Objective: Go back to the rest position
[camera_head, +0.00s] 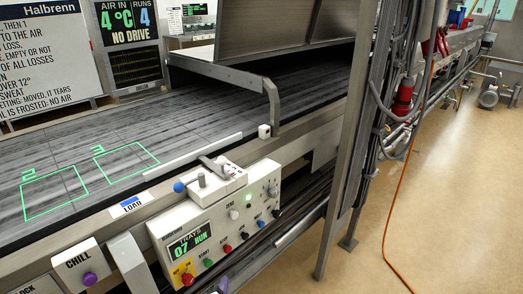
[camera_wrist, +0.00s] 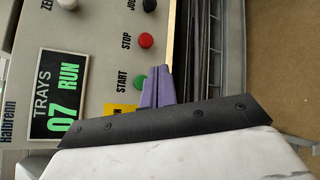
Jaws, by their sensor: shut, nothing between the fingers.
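My gripper (camera_wrist: 159,72) shows in the wrist view as two purple fingers shut together, with nothing between them. The control panel (camera_head: 212,238) in the head view has a display (camera_head: 189,242) reading TRAYS 07 RUN, and the same display (camera_wrist: 62,100) shows in the wrist view. The red STOP button (camera_wrist: 146,41) is above the fingers there. I cannot make out my gripper in the head view.
A long conveyor bed (camera_head: 200,118) with green outlined areas runs behind the panel under a metal hood (camera_head: 285,35). A steel post (camera_head: 350,130) with cables stands to the right.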

